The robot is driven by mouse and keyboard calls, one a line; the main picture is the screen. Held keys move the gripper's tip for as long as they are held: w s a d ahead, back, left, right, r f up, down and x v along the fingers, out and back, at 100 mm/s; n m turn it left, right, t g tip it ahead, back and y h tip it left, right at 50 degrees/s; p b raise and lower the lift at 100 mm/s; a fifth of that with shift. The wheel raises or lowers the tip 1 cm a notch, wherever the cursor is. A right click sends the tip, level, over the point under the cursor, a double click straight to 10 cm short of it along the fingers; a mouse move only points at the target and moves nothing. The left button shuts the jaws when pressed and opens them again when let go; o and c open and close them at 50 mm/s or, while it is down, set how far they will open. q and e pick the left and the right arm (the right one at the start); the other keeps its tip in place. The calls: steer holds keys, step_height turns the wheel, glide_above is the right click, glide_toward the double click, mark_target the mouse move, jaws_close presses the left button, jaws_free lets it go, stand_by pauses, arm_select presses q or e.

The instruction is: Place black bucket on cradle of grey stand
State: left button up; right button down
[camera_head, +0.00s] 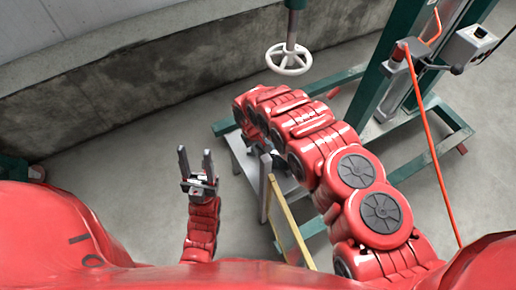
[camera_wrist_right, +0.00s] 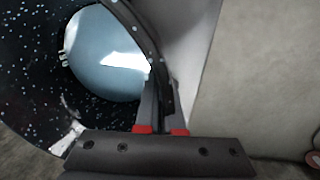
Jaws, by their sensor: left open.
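In the right wrist view the black bucket (camera_wrist_right: 25,95) fills the left side, with a white-speckled dark wall and a round pale blue-grey area inside. My right gripper (camera_wrist_right: 162,100) has its fingers close together on the bucket's dark curved edge band. In the head view my right arm reaches over a grey stand (camera_head: 246,172), hiding my right gripper and the bucket. Only part of the stand's grey surface shows; I cannot make out its cradle. My left gripper (camera_head: 196,163) is open and empty, fingers up, left of the stand.
A green frame (camera_head: 385,70) with an orange hose (camera_head: 431,140) stands at right. A yellowish bar (camera_head: 288,222) slants beside my right arm.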

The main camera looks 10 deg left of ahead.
steer(key=c, duration=1)
jaws_free()
steer(key=shift+c, duration=0.2)
step_height(320, 180, up, 12)
steer(key=a+p, duration=0.1)
steer(key=p, duration=0.1)
steer(key=shift+s+a, duration=0.15)
steer(key=shift+s, duration=0.3)
